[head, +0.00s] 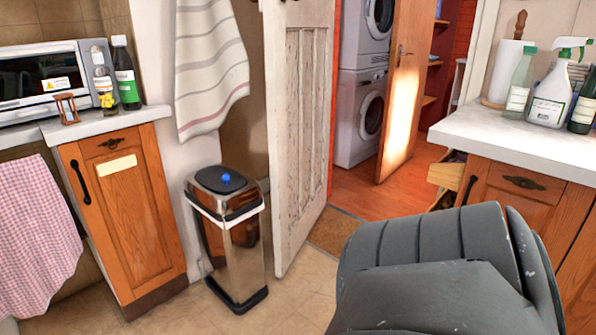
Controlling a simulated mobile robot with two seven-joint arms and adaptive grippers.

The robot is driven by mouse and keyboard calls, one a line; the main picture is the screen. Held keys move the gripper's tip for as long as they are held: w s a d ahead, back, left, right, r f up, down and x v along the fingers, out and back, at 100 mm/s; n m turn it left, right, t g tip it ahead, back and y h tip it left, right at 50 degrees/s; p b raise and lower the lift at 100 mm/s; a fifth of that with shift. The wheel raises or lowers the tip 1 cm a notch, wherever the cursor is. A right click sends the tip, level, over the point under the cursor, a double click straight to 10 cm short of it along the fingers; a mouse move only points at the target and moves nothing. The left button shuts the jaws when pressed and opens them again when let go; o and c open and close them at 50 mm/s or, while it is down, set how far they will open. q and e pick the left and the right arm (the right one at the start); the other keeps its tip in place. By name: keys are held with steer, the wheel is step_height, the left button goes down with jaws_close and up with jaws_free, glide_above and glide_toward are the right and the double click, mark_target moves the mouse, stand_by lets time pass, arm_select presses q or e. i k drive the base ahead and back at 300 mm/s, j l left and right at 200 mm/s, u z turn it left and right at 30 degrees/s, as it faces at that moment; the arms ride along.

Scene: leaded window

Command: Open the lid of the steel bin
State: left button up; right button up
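The steel bin (232,255) stands upright on the tiled floor, left of centre in the head view. It is a tall box of shiny metal with a black base. Its black lid (219,180) lies closed on top and has a small blue knob-like spot (226,177) on it. Neither of my grippers shows in the head view, so I cannot tell whether they are open or shut.
A worn white door (300,130) stands open right of the bin. A wooden cabinet (125,215) stands to its left, and a striped towel (210,70) hangs behind. A large grey shape, unclear what, hides the lower right. Floor in front of the bin is clear.

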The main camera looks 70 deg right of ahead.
mark_target(217, 178)
steer(key=z, duration=1.55)
steer(key=i+j+z, duration=0.1)
steer(key=i+j, duration=0.05)
steer(key=i, duration=0.1)
